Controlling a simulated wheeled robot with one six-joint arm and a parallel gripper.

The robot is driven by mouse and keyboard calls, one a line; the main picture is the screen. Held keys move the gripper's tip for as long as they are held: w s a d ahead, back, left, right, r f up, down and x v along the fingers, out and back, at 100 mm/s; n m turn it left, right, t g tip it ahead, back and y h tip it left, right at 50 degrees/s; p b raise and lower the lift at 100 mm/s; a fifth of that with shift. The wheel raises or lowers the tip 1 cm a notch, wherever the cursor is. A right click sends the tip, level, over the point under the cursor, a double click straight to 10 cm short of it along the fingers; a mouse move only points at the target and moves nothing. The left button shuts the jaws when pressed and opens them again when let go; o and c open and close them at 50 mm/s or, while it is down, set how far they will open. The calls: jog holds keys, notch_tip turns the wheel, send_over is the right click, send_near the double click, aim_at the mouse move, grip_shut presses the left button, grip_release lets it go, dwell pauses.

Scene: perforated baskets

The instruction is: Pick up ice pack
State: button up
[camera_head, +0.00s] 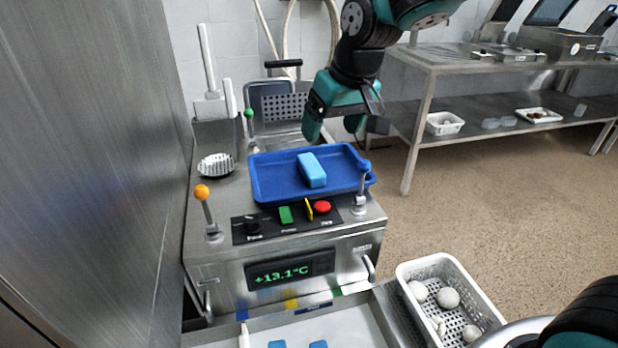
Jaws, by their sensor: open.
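A light-blue ice pack (312,170) lies in a dark-blue tray (270,188) on top of a steel machine. My gripper (333,131) hangs above and behind the tray, toward the right, with its fingers pointing down. It is open and empty, apart from the ice pack. Two more light-blue blocks (318,345) show partly at the bottom edge, in a white-lined bin in front of the machine; most of them is cut off.
Levers with an orange knob (201,192) and a blue knob (364,166) stand at the machine's front corners. A white perforated basket (408,275) with several pale balls is at lower right. A steel wall (85,170) closes the left; a steel table (470,68) stands behind right.

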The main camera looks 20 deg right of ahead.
jog(key=w+d+f+m+t+h+b, duration=0.15)
jog(key=w+f, duration=0.45)
jog(key=w, duration=0.8)
send_over(311, 164)
jog(key=s, duration=0.2)
jog(key=shift+m, duration=0.45)
jog(key=f, duration=1)
jog(key=shift+s+d+f, duration=0.15)
jog(key=shift+s+d, duration=0.05)
jog(key=shift+d, duration=0.05)
jog(key=shift+p+x, duration=0.4)
jog(key=shift+x, duration=2.55)
jog(key=shift+w+a, duration=0.1)
jog(key=shift+a, duration=0.05)
jog(key=c, duration=1.1)
jog(key=shift+c, duration=0.2)
notch_tip(311, 164, up, 20)
